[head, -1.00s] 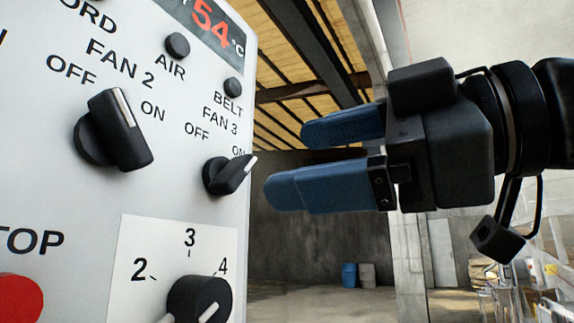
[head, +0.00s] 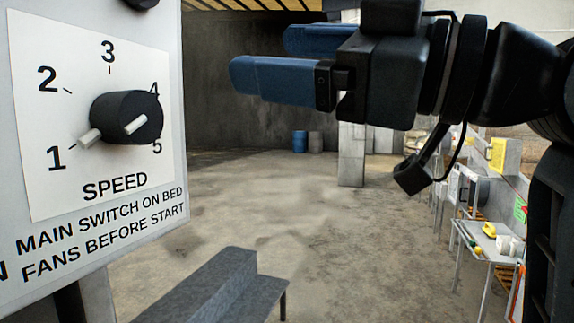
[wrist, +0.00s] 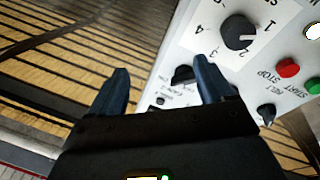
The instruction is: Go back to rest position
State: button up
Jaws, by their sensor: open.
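My gripper (head: 262,57) is in the upper middle of the head view, right of the control panel and apart from it. Its two blue fingers are spread with nothing between them, pointing left. In the wrist view my gripper (wrist: 160,66) also shows open and empty. The wrist view shows the panel upside down, with the speed dial (wrist: 237,32), a black knob (wrist: 183,75) partly behind a finger, and a red button (wrist: 288,68).
A grey bench-like metal piece (head: 205,290) stands low in front. A shelf table (head: 490,240) with small items stands at the right. A blue barrel (head: 299,141) and a grey one are far back. The concrete floor between is clear.

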jog(key=w+d+f+m+t+h, duration=0.2)
jog(key=d+f+m+t+h, duration=0.15)
jog(key=f+m, duration=0.4)
jog(key=w+d+f+m+t+h, duration=0.2)
jog(key=d+f+m+t, duration=0.15)
jog(key=f, duration=0.75)
jog(key=s+d+f+m+t+h, duration=0.1)
jog(key=s+d+f+m+h, duration=0.2)
jog(key=f, duration=0.4)
jog(key=s+d+f+m+t+h, duration=0.1)
jog(key=s+d+f+m+h, duration=0.15)
jog(key=f, duration=0.45)
jog(key=s+d+f+m+g+h, duration=0.1)
jog(key=s+d+f+m+h, duration=0.4)
jog(key=s+f, duration=0.8)
jog(key=s+d+n+g+h, duration=0.1)
jog(key=s+d+n+g, duration=0.1)
jog(key=s, duration=1.5)
jog(key=shift+s+d+n+h, duration=0.3)
jog(key=shift+d+n, duration=0.05)
jog(key=shift+d, duration=0.5)
